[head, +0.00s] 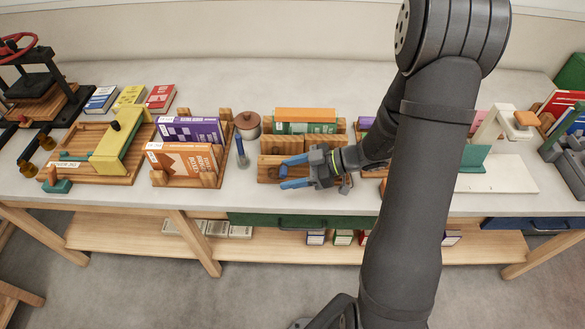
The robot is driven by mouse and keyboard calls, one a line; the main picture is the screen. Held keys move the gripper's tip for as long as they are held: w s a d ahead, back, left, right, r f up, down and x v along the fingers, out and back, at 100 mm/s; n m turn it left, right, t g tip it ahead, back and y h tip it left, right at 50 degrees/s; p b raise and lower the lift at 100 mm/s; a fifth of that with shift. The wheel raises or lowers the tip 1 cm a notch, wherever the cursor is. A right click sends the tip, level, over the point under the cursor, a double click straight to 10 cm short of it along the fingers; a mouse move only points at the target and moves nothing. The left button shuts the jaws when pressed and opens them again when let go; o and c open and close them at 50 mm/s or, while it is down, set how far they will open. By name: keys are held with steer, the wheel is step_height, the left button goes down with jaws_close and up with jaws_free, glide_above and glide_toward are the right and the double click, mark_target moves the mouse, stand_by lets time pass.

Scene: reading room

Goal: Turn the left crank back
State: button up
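My gripper (293,172) has blue fingertips pointing left, with a clear gap between them. It is open and appears empty. It is in front of a wooden press-like stand (272,146), which holds a book with orange and green (305,122). I cannot clearly pick out the left crank; the gripper covers part of the stand's front. A small dark part shows at the stand's right front, beside the gripper, too small to identify.
A black press with a red wheel (18,45) stands far left. A white-based device (500,177) is right. My arm hides the table between.

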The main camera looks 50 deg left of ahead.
steer(key=shift+w+r, duration=0.1)
steer(key=shift+w, duration=0.05)
stand_by(0.3)
steer(key=shift+w+d+r, duration=0.15)
steer(key=shift+w+d, duration=0.05)
steer(key=shift+w, duration=0.15)
steer(key=v, duration=1.6)
steer(key=shift+d, duration=0.3)
steer(key=shift+r, duration=0.1)
steer(key=shift+c, duration=0.4)
